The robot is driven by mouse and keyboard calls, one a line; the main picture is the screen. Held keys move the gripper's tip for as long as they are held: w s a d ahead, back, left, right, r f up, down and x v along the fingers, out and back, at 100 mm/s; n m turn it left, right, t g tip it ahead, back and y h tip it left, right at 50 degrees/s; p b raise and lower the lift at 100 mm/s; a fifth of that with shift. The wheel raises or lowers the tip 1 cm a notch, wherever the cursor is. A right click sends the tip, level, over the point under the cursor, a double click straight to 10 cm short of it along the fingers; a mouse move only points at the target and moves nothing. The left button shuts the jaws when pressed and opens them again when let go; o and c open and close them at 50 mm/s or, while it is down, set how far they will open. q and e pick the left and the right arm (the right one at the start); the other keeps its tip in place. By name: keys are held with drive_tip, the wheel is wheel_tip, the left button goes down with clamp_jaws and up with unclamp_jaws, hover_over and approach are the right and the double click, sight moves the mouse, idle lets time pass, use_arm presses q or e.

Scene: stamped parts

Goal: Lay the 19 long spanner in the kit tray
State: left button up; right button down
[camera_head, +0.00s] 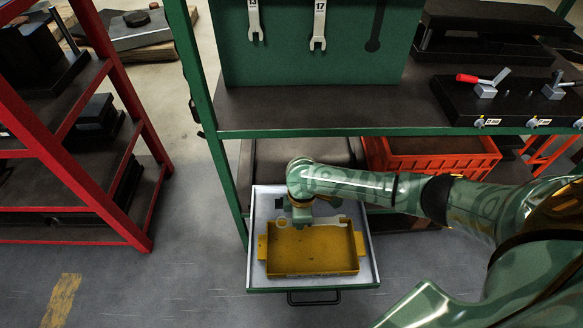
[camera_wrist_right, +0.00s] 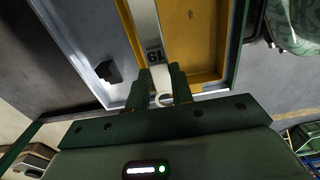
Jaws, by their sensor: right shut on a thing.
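My right gripper (camera_wrist_right: 161,88) is shut on the 19 long spanner (camera_wrist_right: 152,45), a flat silvery bar whose stamped number shows upside down in the right wrist view. In the head view the kit tray (camera_head: 312,258) is empty and lies in an open drawer (camera_head: 257,281). My left gripper is out of view.
A green board (camera_head: 285,60) above the bench (camera_head: 330,109) holds spanners 13 and 17 beside an empty dark outline (camera_head: 376,28). An orange crate (camera_head: 430,157) stands under the bench to the right. A red rack (camera_head: 75,170) stands left, with clear floor between.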

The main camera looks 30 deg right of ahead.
sight(298, 239)
drive_tip(key=shift+r, duration=0.1)
